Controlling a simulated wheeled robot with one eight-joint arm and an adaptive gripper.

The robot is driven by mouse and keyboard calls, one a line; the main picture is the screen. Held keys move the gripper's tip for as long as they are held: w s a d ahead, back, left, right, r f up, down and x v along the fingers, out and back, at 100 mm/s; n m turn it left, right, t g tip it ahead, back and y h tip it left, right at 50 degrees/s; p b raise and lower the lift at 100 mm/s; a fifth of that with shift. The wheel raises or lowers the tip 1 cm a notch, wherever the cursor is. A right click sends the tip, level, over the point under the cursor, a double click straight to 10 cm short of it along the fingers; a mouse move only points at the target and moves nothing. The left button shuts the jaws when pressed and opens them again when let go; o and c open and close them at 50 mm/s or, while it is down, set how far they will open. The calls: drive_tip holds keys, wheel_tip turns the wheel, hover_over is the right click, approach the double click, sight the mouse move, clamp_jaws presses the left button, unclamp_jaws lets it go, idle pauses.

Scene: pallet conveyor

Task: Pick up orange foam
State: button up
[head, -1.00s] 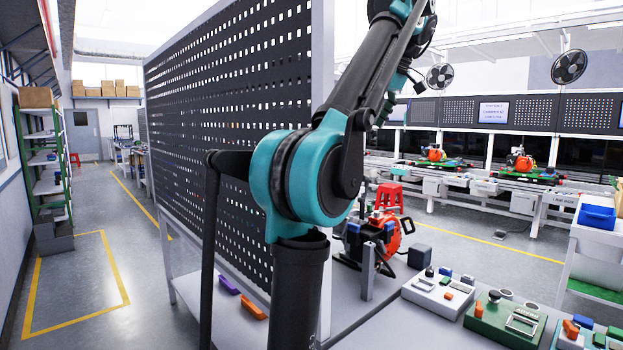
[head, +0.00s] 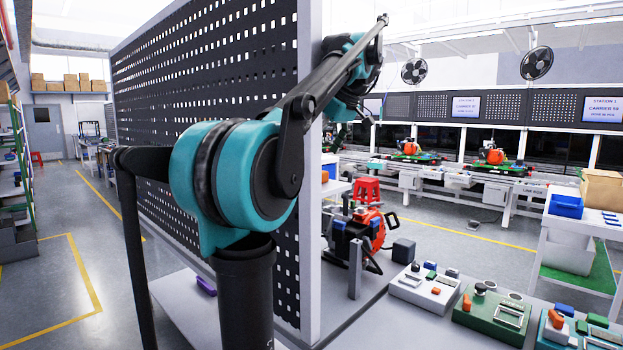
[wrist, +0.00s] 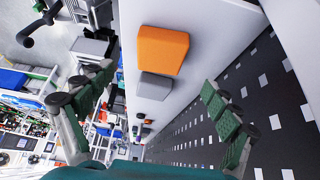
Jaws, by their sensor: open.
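An orange foam block (wrist: 162,50) lies on a white surface (wrist: 205,30) in the upper middle of the wrist view. A grey block (wrist: 155,86) lies just below it in that picture, close to it. My gripper (wrist: 157,84) is open and empty. Its green-padded fingers show at the left and right of the wrist view, with the orange block beyond and between them, apart from both. In the head view my arm reaches up past the pegboard's edge, and the gripper's jaws cannot be made out. An orange block (head: 325,177) also shows beyond the pegboard; whether it is the same one is unclear.
The dark pegboard (head: 205,75) stands beside my arm and fills the right of the wrist view (wrist: 235,85). A purple block (head: 206,285) lies on the lower left bench.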

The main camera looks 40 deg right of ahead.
sight(312, 172)
drive_tip(key=shift+x, duration=3.3)
drive_tip(key=shift+c, duration=0.4)
drive_tip(key=c, duration=1)
